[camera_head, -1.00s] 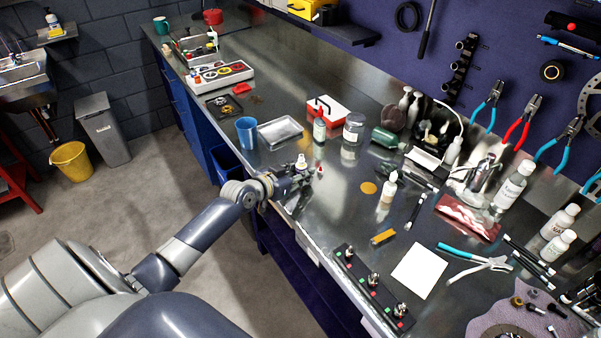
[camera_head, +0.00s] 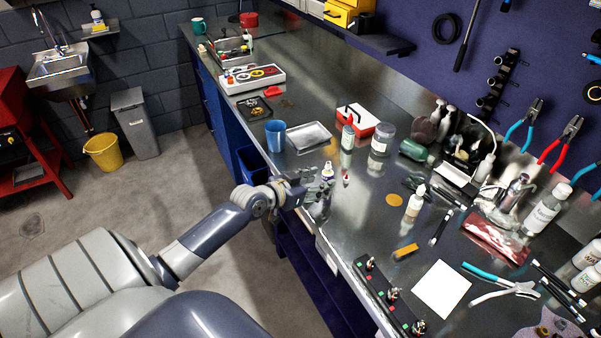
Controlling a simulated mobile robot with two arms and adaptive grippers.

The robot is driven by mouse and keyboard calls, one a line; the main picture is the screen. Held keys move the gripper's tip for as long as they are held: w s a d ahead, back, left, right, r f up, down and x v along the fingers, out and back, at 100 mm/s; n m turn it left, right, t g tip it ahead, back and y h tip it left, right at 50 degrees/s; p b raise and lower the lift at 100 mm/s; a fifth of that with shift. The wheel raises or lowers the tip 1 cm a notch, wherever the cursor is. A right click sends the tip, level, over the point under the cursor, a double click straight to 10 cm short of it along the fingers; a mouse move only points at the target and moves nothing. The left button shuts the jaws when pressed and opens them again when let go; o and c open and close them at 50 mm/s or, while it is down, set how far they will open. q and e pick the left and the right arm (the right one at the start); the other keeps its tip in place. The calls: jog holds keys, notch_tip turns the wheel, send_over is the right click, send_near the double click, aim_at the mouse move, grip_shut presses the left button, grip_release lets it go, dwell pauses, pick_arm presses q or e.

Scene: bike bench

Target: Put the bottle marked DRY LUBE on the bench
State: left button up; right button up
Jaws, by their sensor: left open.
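A small bottle with a whitish top (camera_head: 327,171) stands upright at the bench's front edge, beside my left gripper. Its lower part is partly hidden by the gripper, and its label is too small to read, so I cannot tell whether it says DRY LUBE. My left gripper (camera_head: 322,192) is open at the edge of the dark metal bench (camera_head: 357,215). Whether its fingers touch the bottle is unclear. A white dropper bottle (camera_head: 415,203) and a greenish bottle (camera_head: 347,138) also stand on the bench. My right gripper is not in view.
A small red-tipped item (camera_head: 346,178) is just right of the bottle. A blue cup (camera_head: 275,136), a metal tray (camera_head: 308,137) and a clear jar (camera_head: 382,138) stand farther back.

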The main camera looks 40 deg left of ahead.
pick_arm(q)
jog(key=v, duration=0.7)
jog(key=shift+s+r+b, duration=0.2)
jog(key=shift+s+b, duration=0.15)
jog(key=shift+b, duration=0.1)
jog(key=shift+f, duration=0.1)
